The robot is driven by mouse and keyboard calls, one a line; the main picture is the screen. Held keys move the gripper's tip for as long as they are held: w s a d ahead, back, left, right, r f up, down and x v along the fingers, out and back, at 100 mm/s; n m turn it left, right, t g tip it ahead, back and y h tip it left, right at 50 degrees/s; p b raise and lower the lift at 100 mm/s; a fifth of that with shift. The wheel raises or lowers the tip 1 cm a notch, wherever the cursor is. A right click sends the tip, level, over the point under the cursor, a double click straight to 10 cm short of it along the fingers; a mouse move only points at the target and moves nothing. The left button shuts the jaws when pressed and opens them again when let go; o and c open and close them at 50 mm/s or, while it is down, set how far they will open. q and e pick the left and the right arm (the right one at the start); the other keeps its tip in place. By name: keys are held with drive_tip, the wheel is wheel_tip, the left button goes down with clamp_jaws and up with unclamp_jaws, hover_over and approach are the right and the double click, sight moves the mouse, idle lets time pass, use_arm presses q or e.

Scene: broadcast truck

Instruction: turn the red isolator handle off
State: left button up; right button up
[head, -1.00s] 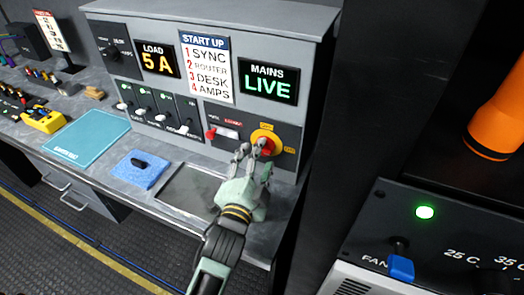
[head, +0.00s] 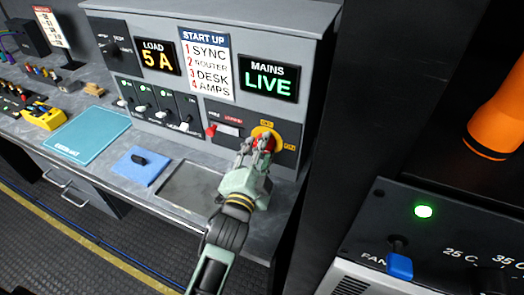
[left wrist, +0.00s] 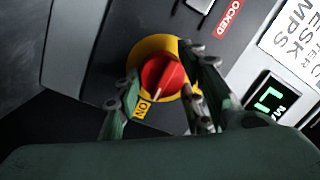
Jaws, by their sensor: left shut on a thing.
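The red isolator handle (left wrist: 160,77) sits on a round yellow plate (left wrist: 147,50) on the grey panel; a yellow ON label (left wrist: 142,107) is beside it. In the head view the handle (head: 266,140) is partly hidden by my left gripper (head: 258,143). My left gripper (left wrist: 158,97) has a finger on each side of the handle and is shut on it. The MAINS display (head: 268,78) reads LIVE in green. My right gripper is not in view.
A small red switch (head: 211,131) is left of the isolator on the same panel. A row of breakers (head: 160,105) is further left. A dark pillar (head: 375,90) stands to the right.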

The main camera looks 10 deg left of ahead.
use_arm(q)
drive_tip(key=shift+f, duration=0.2)
drive_tip(key=shift+s+d+r+n+g+h+p, duration=0.1)
drive_tip(key=shift+n+g+h+p, duration=0.25)
drive_tip(key=shift+n+p, duration=1.95)
drive_tip(key=shift+w+a+r+n+g+h+p, duration=0.1)
drive_tip(key=shift+n+g+h+p, duration=0.2)
drive_tip(key=shift+n+p, duration=2)
drive_tip(key=shift+s+d+r+n+g+h+p, duration=0.2)
drive_tip(key=shift+n+p, duration=0.8)
drive_tip(key=shift+n, duration=2.6)
drive_tip(key=shift+w+a+f, duration=0.1)
drive_tip(key=shift+f, duration=0.05)
drive_tip(key=shift+n+h, duration=0.25)
drive_tip(key=shift+n, duration=0.05)
drive_tip(key=o, duration=0.9)
drive_tip(key=shift+o, duration=0.9)
drive_tip(key=shift+r, duration=0.2)
